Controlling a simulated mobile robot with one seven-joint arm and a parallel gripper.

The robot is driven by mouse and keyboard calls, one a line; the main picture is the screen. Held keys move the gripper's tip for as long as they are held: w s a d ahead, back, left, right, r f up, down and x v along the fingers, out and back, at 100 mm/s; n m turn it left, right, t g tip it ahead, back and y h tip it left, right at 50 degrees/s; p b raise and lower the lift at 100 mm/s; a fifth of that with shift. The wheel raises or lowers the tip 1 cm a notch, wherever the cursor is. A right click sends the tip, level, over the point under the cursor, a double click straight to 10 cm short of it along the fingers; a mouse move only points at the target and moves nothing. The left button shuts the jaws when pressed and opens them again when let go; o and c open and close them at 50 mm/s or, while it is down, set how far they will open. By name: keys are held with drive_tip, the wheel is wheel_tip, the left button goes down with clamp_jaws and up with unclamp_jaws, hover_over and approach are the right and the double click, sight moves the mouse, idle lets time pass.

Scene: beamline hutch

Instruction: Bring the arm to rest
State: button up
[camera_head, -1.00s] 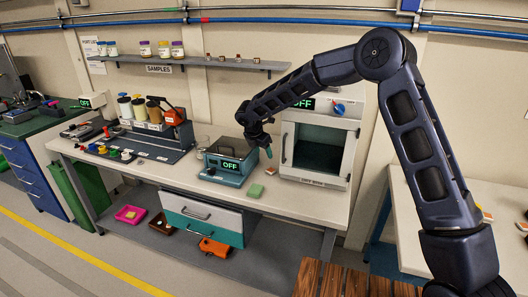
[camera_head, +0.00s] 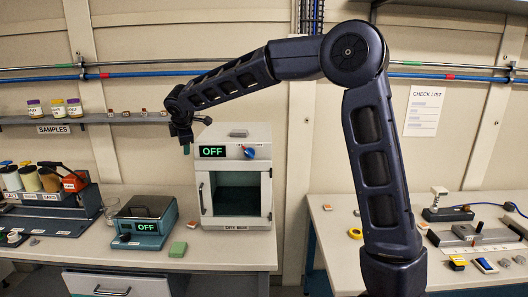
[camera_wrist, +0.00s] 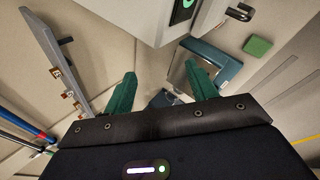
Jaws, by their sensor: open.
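My gripper (camera_head: 187,149) hangs at the end of my bent arm, in the air to the upper left of the white cabinet. In the wrist view its two green fingers (camera_wrist: 161,80) stand apart with nothing between them. The head view shows no object held. My upper arm stands upright at the right of centre and my forearm reaches left from the elbow.
The white cabinet (camera_head: 236,210) with a glass door and OFF display stands on the bench (camera_head: 240,250). Left of it are a teal device (camera_head: 145,235) reading OFF and a green block (camera_head: 178,249). A sample shelf (camera_head: 95,119) is behind. The right table (camera_head: 335,225) holds tools.

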drive_tip(key=d+r+m, duration=0.1)
drive_tip(key=d+m, duration=0.1)
drive_tip(key=d, duration=0.4)
drive_tip(key=d+m+h, duration=0.1)
drive_tip(key=d, duration=0.6)
drive_tip(key=d+r+m+h, duration=0.1)
drive_tip(key=d+m, duration=0.1)
drive_tip(key=d, duration=0.4)
drive_tip(key=shift+d+r+m, duration=0.3)
drive_tip(key=shift+r, duration=0.05)
drive_tip(key=s+d+f+m, duration=0.1)
drive_tip(key=s+d+m, duration=0.3)
drive_tip(key=d, duration=0.6)
drive_tip(key=s+d+f+m+g+h, duration=0.1)
drive_tip(key=s+d+m, duration=0.3)
drive_tip(key=s+d, duration=0.3)
drive_tip(key=s+d+m+g, duration=0.1)
drive_tip(key=s+d+m, duration=0.3)
drive_tip(key=d, duration=1)
drive_tip(key=shift+s+d+f+m+h, duration=0.3)
drive_tip(key=shift+s+d+f+m, duration=0.1)
drive_tip(key=shift+s, duration=0.3)
drive_tip(key=shift+o, duration=0.5)
drive_tip(key=s+d+f+m+y, duration=0.1)
drive_tip(key=s+d+f+m, duration=0.4)
drive_tip(key=s, duration=0.4)
drive_tip(key=shift+s+d, duration=0.4)
drive_tip(key=shift+d, duration=0.1)
